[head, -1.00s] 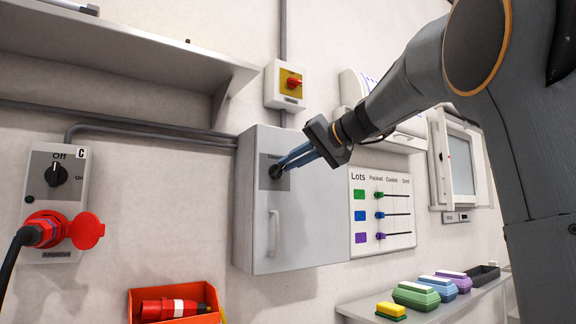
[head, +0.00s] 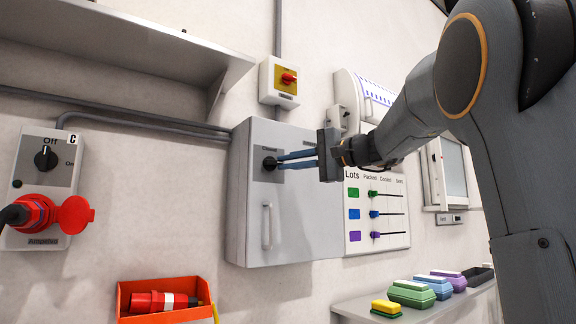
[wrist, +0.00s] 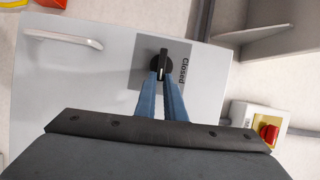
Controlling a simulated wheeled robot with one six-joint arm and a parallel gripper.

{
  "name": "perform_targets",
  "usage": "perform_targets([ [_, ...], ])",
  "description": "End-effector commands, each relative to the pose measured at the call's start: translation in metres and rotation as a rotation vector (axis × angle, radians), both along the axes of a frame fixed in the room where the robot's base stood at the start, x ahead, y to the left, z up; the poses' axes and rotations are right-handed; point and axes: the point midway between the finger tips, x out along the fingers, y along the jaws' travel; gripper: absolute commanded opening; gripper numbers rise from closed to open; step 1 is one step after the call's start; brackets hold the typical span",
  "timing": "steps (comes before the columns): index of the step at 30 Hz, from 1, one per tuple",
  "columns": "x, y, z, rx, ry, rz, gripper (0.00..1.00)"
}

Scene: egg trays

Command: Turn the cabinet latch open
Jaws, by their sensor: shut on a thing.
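The grey cabinet (head: 290,222) hangs on the wall with its door shut and a vertical handle (head: 267,226) low on the door. The black latch knob (head: 269,163) sits on a darker grey plate near the door's top. In the wrist view the latch (wrist: 162,62) has its plate beside it marked "Closed". My gripper (head: 277,162) reaches in from the right, its two blue fingers shut on the latch knob. In the wrist view the fingers (wrist: 161,76) lie at either side of the knob's lower end, hiding part of it.
A yellow box with a red switch (head: 280,81) is above the cabinet. A lots board (head: 376,210) is close on its right. A shelf (head: 125,55) juts out at upper left. An orange bin (head: 124,300) is below. A red-plugged switch box (head: 43,190) is at left.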

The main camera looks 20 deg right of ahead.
Motion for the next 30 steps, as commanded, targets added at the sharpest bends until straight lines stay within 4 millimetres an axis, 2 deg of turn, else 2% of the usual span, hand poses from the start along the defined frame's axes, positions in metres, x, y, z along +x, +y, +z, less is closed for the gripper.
perform_targets([
  [20, 0.0001, -0.0002, -0.002, 0.06, 0.019, -0.001, 0.0],
  [21, 0.0001, -0.0002, -0.002, 0.06, 0.019, -0.001, 0.13],
  [24, 0.0001, -0.0002, -0.0021, 0.06, 0.019, -0.001, 0.28],
  [30, 0.0001, 0.0, -0.0021, 0.059, 0.019, 0.0, 0.28],
])
